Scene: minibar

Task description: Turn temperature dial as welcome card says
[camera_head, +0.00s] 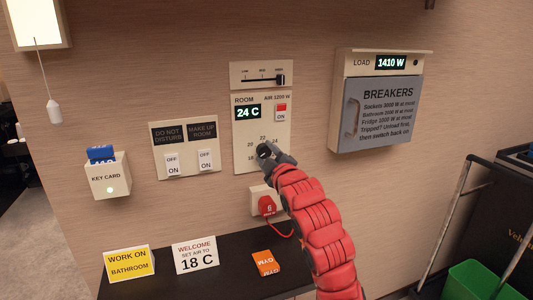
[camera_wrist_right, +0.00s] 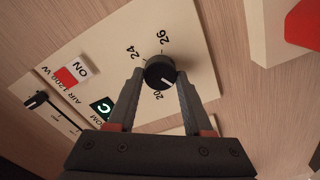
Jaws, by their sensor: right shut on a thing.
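The welcome card (camera_head: 196,255) leans on the dark shelf and reads "SET AIR TO 18 C". The black temperature dial (camera_head: 264,151) is on the white room panel (camera_head: 240,160), whose display (camera_head: 247,112) reads 24 C. My right gripper (camera_head: 268,153) is at the dial. In the right wrist view its two fingers (camera_wrist_right: 159,82) are shut on the sides of the dial (camera_wrist_right: 160,72). The dial's white mark points to the lower right there, past the 20 label; a finger hides the label at that spot. My left gripper is not in view.
Switches (camera_head: 186,160) and a key card holder (camera_head: 108,178) are left of the panel. A red plug (camera_head: 267,206) sits in a socket below it. A breaker box (camera_head: 382,105) is at right. A yellow card (camera_head: 129,263) and an orange card (camera_head: 266,263) are on the shelf.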

